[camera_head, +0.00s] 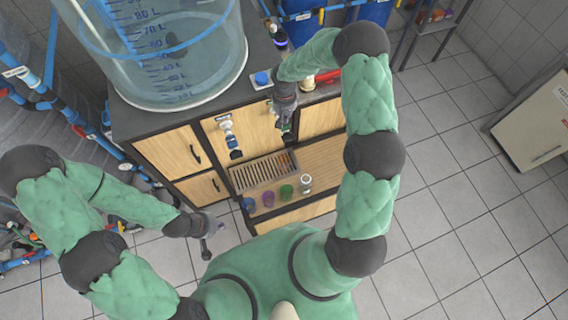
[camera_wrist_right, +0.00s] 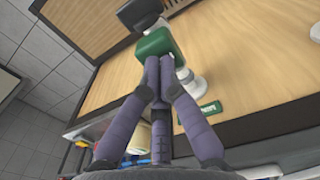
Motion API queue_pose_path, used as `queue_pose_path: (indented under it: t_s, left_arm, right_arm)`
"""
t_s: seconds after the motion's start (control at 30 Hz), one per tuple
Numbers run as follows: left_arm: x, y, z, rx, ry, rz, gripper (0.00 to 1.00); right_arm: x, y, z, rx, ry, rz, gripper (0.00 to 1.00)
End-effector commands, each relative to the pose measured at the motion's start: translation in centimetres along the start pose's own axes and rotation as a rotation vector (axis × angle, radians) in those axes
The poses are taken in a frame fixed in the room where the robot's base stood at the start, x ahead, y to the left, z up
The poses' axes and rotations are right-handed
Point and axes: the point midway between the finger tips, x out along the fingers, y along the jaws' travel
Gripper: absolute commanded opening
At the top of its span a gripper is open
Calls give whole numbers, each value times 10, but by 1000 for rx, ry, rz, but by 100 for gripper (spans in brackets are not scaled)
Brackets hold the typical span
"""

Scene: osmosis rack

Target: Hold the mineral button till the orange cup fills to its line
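My right gripper (camera_head: 286,130) is at the cabinet front, at the right-hand dispenser. In the right wrist view its fingertips (camera_wrist_right: 165,75) are together against a green block (camera_wrist_right: 156,42) on the dispenser, seemingly touching it. A green label (camera_wrist_right: 200,113) is beside it, too blurred to read. The orange cup (camera_head: 289,160) is partly visible below the right gripper at the tray's right end.
A slatted drip tray (camera_head: 262,172) sits on the wooden ledge. Blue (camera_head: 248,204), purple (camera_head: 268,198) and green (camera_head: 286,192) cups and a white jar (camera_head: 305,183) stand in front. Another dispenser (camera_head: 231,139) is left. A large water tank (camera_head: 165,60) stands on top.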

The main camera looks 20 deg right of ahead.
Motion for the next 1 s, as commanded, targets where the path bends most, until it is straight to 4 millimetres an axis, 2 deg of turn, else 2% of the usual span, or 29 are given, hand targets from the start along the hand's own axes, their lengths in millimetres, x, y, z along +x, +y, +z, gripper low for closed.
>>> queue_pose_path:
  t_s: [0.7, 1.0]
  left_arm:
    - [12, -4, 0, 0, 0, 0, 0]
    - [11, -4, 0, 0, 0, 0, 0]
  right_arm:
    - [13, 0, 0, 0, 0, 0, 0]
    - [12, 0, 0, 0, -1, 0, 0]
